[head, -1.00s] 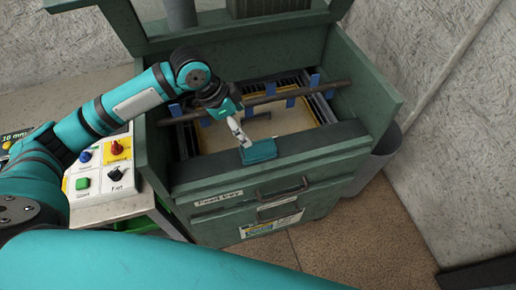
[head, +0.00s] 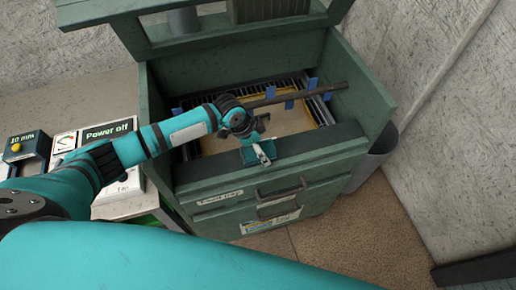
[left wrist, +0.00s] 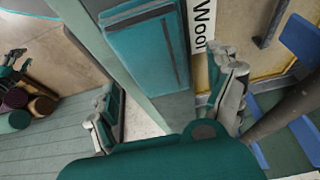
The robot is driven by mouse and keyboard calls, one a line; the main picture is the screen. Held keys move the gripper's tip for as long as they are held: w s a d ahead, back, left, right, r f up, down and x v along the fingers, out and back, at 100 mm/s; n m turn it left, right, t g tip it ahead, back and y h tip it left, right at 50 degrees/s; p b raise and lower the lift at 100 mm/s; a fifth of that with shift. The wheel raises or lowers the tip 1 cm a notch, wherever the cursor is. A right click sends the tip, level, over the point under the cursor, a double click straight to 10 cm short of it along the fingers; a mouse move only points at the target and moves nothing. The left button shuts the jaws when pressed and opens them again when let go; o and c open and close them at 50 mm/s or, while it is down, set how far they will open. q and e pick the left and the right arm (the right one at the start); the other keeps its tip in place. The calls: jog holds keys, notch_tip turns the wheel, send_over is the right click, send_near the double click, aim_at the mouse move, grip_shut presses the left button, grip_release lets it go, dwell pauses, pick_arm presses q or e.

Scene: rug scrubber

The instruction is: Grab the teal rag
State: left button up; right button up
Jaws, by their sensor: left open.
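The teal rag (head: 247,156) is a small folded pad on the front ledge of the green cabinet (head: 330,150). In the left wrist view, the rag (left wrist: 148,52) lies flat at the top, just beyond my fingers. My left gripper (head: 262,153) is over the ledge, pointing down at the rag and partly covering it in the head view. In the left wrist view, its two fingers (left wrist: 168,103) are spread wide with nothing between them. Whether a finger touches the rag I cannot tell. My right gripper is not in view.
A dark bar (head: 330,90) with blue clips crosses the cabinet's open bay behind the ledge. A control panel (head: 105,132) stands at the left. A grey bin (head: 375,165) is at the cabinet's right side. Brown floor (head: 360,240) is clear at lower right.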

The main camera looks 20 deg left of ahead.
pick_arm(q)
jog(key=shift+f, duration=0.3)
jog(key=shift+f, duration=0.25)
dwell(0.4)
jog(key=c, duration=1.2)
jog(key=shift+d+f, duration=0.1)
jog(key=shift+c, duration=0.3)
